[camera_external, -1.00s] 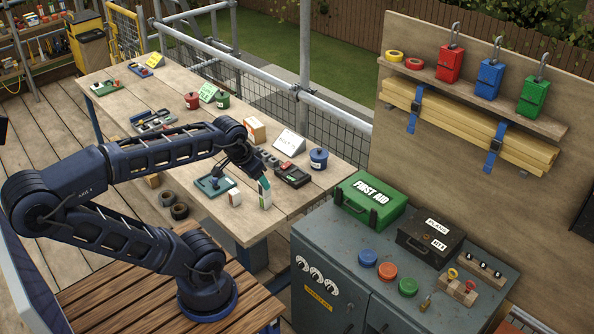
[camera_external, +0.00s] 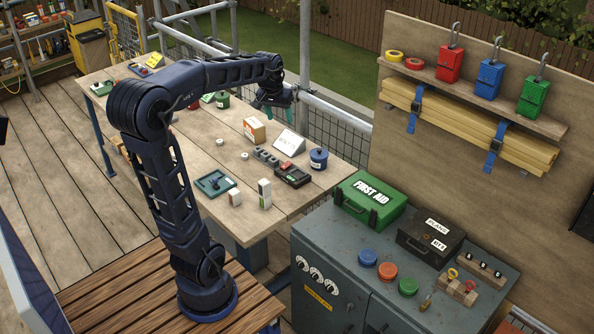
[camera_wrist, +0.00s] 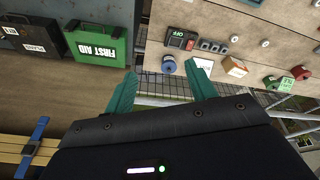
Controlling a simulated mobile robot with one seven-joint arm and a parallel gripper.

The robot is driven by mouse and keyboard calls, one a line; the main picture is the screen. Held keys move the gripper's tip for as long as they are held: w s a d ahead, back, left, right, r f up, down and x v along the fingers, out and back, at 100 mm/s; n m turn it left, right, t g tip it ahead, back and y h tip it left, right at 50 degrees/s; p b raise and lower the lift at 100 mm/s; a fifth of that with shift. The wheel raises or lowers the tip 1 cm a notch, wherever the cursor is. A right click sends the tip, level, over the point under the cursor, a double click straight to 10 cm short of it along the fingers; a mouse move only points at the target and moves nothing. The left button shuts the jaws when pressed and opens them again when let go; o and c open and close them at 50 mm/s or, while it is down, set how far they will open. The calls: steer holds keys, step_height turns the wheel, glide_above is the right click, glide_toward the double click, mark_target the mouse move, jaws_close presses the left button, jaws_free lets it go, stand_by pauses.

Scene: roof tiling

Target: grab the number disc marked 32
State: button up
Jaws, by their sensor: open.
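Small white discs lie on the wooden workbench: one (camera_external: 220,142) near the middle and one (camera_external: 244,156) a little nearer in the external view. Two pale discs also show in the wrist view, one (camera_wrist: 234,39) and another (camera_wrist: 264,43) beside it. No number can be read on any of them, so I cannot tell which is marked 32. My gripper (camera_external: 276,103) is raised by the bench's fence-side edge, apart from the discs. Its teal fingers (camera_wrist: 163,88) are spread and empty in the wrist view.
On the bench (camera_external: 230,230) stand a blue pot (camera_external: 318,159), a white sign (camera_external: 290,144), a black box (camera_external: 293,177), a cardboard box (camera_external: 254,131) and a teal tray (camera_external: 214,184). A metal fence (camera_external: 335,135) borders it. A grey cabinet (camera_external: 350,265) carries a green first-aid case (camera_external: 369,200).

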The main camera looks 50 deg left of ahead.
steer(key=w+a+f+n+g, duration=0.1)
steer(key=w+a+f+n, duration=0.2)
steer(key=w+a, duration=0.8)
steer(key=n+g, duration=0.2)
steer(key=n, duration=0.5)
glide_above(219, 141)
step_height(219, 141, down, 30)
steer(key=shift+h, duration=0.4)
step_height(219, 141, down, 10)
steer(key=shift+w+f, duration=0.15)
steer(key=shift+f, duration=0.05)
steer(key=shift+c, duration=0.5)
steer(key=c, duration=1)
